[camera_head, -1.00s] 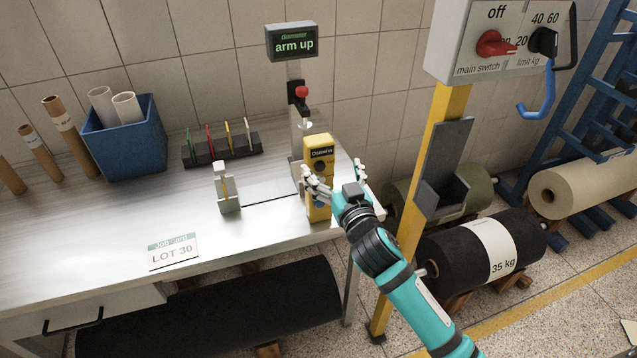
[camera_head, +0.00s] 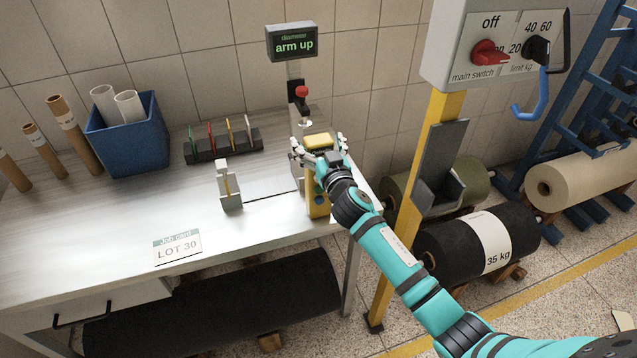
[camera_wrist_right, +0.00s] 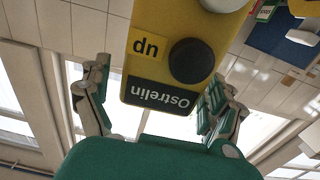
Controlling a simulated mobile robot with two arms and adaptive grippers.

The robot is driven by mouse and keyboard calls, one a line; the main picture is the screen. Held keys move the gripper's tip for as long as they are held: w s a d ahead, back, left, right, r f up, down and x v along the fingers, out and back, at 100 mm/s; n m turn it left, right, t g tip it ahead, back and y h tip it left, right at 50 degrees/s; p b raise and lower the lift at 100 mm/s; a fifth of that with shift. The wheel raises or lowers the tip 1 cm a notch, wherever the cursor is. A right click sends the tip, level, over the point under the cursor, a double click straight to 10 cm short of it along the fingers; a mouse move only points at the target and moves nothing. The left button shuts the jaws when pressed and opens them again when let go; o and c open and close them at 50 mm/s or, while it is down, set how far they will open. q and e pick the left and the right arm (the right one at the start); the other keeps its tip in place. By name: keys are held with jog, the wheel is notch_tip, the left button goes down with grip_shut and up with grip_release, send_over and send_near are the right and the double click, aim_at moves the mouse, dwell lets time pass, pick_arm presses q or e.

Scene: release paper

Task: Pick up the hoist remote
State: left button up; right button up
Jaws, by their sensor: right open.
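The hoist remote (camera_head: 318,207) is a yellow upright box on the bench's right end, with dark labels and a round button. My right gripper (camera_head: 319,147) is open at its upper part, one finger on each side, and hides its upper front. In the right wrist view the remote (camera_wrist_right: 160,60) shows upside down with a black button, "up" and "Ostrelin" labels. My gripper (camera_wrist_right: 160,100) has a clear gap on the left finger's side; the right finger is close, and contact there cannot be told. My left gripper is not in view.
A display post (camera_head: 293,45) with a red knob stands just behind the remote. A small metal stand (camera_head: 228,187) and a marker rack (camera_head: 222,145) are to the left. A yellow pillar (camera_head: 399,230) with a grey holder (camera_head: 438,170) stands right. The front bench is clear around the job card (camera_head: 178,248).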

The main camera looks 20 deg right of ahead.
jog(key=shift+s, duration=0.1)
jog(key=c, duration=1.5)
jog(key=shift+r, duration=0.15)
jog(key=shift+c, duration=1.3)
jog(key=shift+r, duration=0.1)
